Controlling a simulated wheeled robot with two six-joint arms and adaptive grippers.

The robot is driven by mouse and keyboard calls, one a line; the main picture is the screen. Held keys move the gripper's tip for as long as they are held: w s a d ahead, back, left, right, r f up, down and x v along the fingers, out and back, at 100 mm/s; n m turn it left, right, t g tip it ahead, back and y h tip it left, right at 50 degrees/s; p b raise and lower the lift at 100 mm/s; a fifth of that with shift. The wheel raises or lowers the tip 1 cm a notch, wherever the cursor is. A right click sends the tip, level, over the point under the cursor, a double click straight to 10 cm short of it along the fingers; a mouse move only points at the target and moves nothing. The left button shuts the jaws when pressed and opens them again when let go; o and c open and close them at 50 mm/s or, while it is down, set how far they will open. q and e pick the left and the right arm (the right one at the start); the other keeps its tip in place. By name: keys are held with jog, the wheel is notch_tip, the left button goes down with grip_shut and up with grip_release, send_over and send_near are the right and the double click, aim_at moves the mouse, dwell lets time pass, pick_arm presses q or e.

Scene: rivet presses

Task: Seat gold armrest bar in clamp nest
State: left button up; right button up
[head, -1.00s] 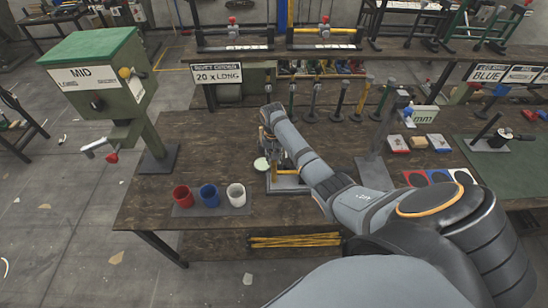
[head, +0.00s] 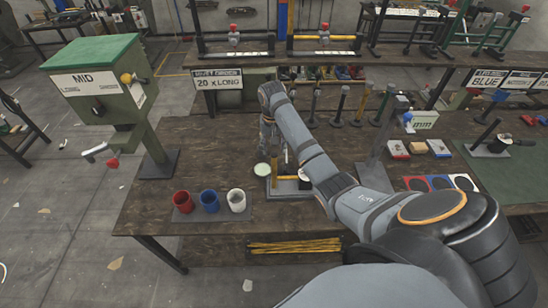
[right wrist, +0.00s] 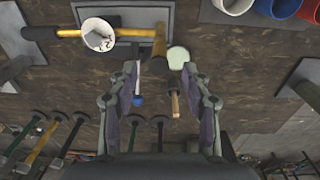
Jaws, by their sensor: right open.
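The gold bar (right wrist: 133,33) lies across the grey clamp nest plate (right wrist: 125,14) in the right wrist view. It has a black grip at its left end and meets a brown upright piece. A white labelled round part (right wrist: 98,34) covers part of it. In the head view the gold bar (head: 287,178) and nest (head: 290,188) show small, partly behind my right arm. I cannot tell whether the bar is fully seated. My right gripper (right wrist: 162,72) is open and empty, its fingers apart above the bench beside the nest. My left gripper is not in view.
Red, blue and white cups (head: 209,201) stand on a mat left of the nest. A pale green disc (head: 262,169) is beside it. Several upright hammers (head: 338,105) stand behind. The green MID machine (head: 105,85) is at left. Bench space at front is clear.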

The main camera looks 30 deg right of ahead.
jog(key=shift+r, duration=1.2)
